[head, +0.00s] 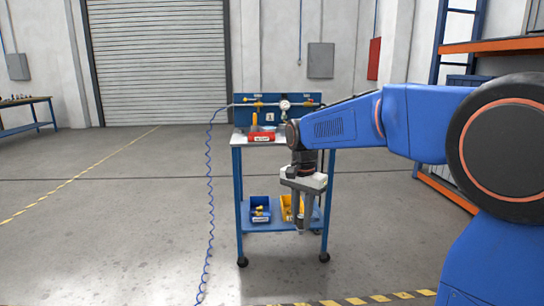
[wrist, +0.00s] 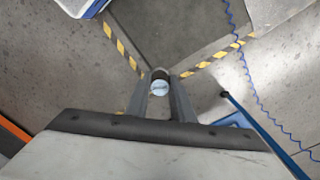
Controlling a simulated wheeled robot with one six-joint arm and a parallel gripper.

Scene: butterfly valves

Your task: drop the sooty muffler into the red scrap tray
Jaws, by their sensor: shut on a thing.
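My gripper (head: 301,226) points straight down in front of the cart, with its fingertips near the height of the lower shelf. It is shut on a small round thing, likely the muffler (wrist: 159,83), which shows between the fingertips in the wrist view with a pale grey-blue end and a dark brownish rim. In the head view the muffler is mostly hidden by the fingers. The red scrap tray (head: 261,138), with a white label, sits at the front of the cart's top, left of and above my gripper. A yellow-orange thing stands just behind it.
The blue cart (head: 239,190) carries a valve panel with a gauge (head: 285,105) at its back. A blue bin (head: 260,212) and a yellow bin (head: 287,207) stand on its lower shelf. A coiled blue hose (head: 209,190) hangs left of the cart. Open floor lies left.

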